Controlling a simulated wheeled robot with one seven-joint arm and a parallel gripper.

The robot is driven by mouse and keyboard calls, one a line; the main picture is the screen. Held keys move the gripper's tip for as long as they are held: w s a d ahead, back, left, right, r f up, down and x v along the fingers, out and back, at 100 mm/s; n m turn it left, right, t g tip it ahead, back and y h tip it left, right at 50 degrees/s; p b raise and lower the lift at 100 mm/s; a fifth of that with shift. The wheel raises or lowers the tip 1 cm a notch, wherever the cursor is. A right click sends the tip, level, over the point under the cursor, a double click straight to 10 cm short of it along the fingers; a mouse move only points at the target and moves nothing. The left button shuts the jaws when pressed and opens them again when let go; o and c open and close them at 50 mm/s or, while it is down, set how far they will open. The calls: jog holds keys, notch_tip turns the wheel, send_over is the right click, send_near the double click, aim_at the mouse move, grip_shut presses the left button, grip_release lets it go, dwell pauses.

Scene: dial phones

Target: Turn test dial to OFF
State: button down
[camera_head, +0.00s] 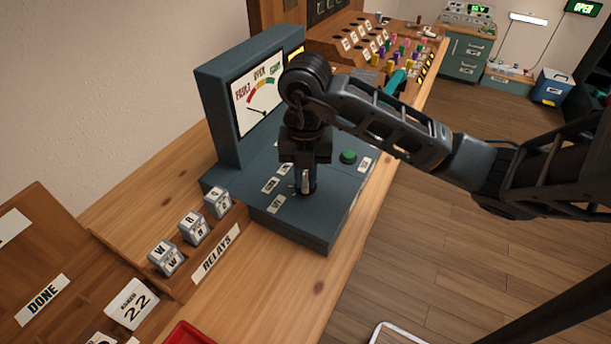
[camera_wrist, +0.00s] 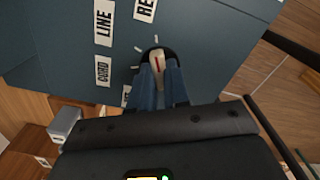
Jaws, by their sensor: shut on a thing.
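The test dial (camera_wrist: 157,60) is a pale knob with a red mark on a dark round base, on the top of the blue-grey tester (camera_head: 295,225). White tick lines surround it. My gripper (camera_wrist: 160,88) points down over the dial, its blue fingers shut on the knob; in the head view it stands on the panel (camera_head: 308,180). In the wrist view a label beside the fingers is mostly hidden. I cannot tell which label the mark faces.
The tester's upright meter (camera_head: 258,95) stands close behind my gripper. A green button (camera_head: 348,157) is to its right. A relay rack (camera_head: 215,250) with cubes is at front left, and a red tray (camera_head: 190,335) at the bottom. The floor at right is clear.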

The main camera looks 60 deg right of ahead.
jog(key=n+b, duration=0.1)
jog(key=b, duration=0.1)
jog(key=n+b, duration=0.2)
jog(key=shift+d+f, duration=0.1)
jog(key=shift+f, duration=0.2)
jog(key=n+b, duration=0.3)
jog(key=b, duration=0.2)
jog(key=shift+n, duration=0.3)
jog(key=n+b, duration=0.3)
jog(key=b, duration=0.3)
jog(key=shift+f+n, duration=0.1)
jog(key=shift+n, duration=0.3)
jog(key=n+b, duration=0.3)
jog(key=b, duration=0.2)
jog(key=shift+n, duration=0.3)
jog(key=n+b, duration=0.6)
jog(key=b, duration=0.1)
jog(key=shift+r, duration=0.2)
jog(key=n+b, duration=0.4)
jog(key=n, duration=0.2)
jog(key=shift+r, duration=0.2)
jog(key=shift+r+n, duration=0.1)
jog(key=shift+n, duration=0.2)
jog(key=c, duration=1.1)
grip_release()
